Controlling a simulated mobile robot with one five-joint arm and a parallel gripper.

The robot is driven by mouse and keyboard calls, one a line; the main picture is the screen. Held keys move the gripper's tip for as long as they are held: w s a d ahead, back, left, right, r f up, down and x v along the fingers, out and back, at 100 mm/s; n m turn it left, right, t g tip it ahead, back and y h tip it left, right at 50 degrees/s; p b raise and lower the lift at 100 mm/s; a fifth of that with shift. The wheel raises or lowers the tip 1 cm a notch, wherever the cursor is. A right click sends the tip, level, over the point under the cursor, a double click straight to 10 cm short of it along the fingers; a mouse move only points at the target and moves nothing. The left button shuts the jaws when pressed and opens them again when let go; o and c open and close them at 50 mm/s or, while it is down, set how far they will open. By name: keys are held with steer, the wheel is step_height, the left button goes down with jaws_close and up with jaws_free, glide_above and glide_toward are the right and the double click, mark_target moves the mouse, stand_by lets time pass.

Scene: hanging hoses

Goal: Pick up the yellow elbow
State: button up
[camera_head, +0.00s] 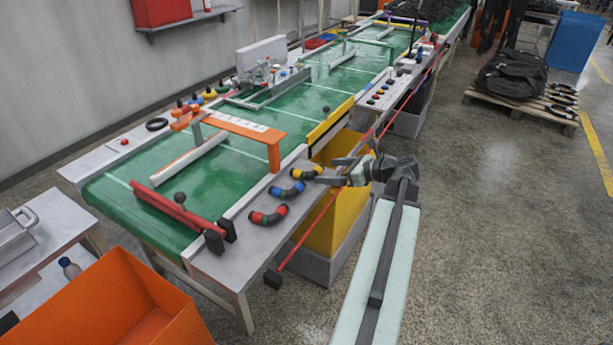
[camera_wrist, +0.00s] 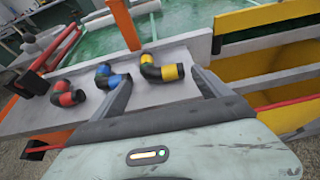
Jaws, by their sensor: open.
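The yellow elbow (camera_head: 306,173), a curved black piece with yellow bands, lies on the grey side ledge of the green conveyor table. It also shows in the wrist view (camera_wrist: 172,72), near and between the tips of my open jaws. My gripper (camera_head: 338,172) is open and empty, its fingers pointing left toward the yellow elbow in the head view. In the wrist view the two fingers of my gripper (camera_wrist: 155,95) reach forward from the palm. I cannot tell the exact gap between the fingertips and the elbow.
A blue elbow (camera_head: 287,189) and a red elbow (camera_head: 268,216) lie beside it on the ledge (camera_head: 228,266). An orange arch (camera_head: 240,128) stands behind. A yellow bin (camera_head: 340,222) and a red rod (camera_head: 310,228) run along the ledge's front side. Open floor lies right.

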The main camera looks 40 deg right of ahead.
mark_target(314, 171)
steer(key=b+x, duration=0.2)
steer(key=x, duration=0.5)
steer(key=shift+s+f, duration=0.1)
steer(key=c, duration=1.1)
steer(key=shift+r, duration=0.2)
